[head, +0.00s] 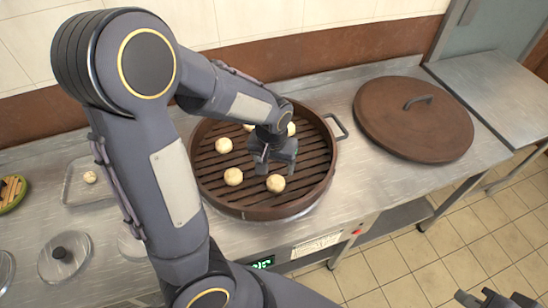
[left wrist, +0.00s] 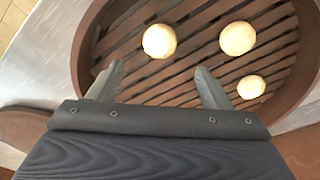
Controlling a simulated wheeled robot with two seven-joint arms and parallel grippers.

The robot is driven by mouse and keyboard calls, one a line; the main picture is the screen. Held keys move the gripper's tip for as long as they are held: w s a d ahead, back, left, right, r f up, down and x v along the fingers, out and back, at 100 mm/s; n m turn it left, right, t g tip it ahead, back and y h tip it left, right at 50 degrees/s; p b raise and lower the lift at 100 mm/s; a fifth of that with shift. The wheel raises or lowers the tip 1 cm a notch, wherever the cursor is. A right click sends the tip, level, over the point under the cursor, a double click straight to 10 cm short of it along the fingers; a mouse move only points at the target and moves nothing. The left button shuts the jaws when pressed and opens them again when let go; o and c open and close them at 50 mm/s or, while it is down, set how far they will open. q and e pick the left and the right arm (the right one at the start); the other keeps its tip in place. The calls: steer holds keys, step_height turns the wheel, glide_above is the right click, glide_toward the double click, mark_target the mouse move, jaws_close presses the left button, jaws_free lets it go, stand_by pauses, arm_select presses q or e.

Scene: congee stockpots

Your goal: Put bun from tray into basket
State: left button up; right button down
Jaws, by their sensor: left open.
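The basket (head: 328,190) is a round brown steamer with a slatted floor. Several pale round buns lie in it, among them one at the left (head: 223,145) and one at the front (head: 276,183). The metal tray (head: 72,194) at the left holds one bun (head: 90,177). My left gripper (head: 274,170) is over the basket, open, with nothing between its fingers. In the left wrist view, its fingers (left wrist: 158,80) point at the slats, with a bun (left wrist: 159,41) beyond the gap and two more at the right. My right gripper (head: 495,298) is partly visible at the bottom right corner, away from the counter.
A brown round lid (head: 413,118) with a handle lies on the counter right of the basket. Metal pot lids (head: 64,256) are at the lower left. A green dish (head: 12,192) is at the left edge. My left arm hides part of the counter between tray and basket.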

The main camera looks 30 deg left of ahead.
arm_select(q)
steer(key=s+d+r+t+h, duration=0.2)
steer(key=s+r, duration=0.4)
steer(key=s, duration=0.1)
steer(key=s+d+r+t+h, duration=0.1)
steer(key=s+r+t+h, duration=0.1)
steer(key=s+r, duration=0.4)
steer(key=shift+s+d+m, duration=0.3)
steer(key=shift+s+d, duration=0.1)
steer(key=shift+s, duration=0.85)
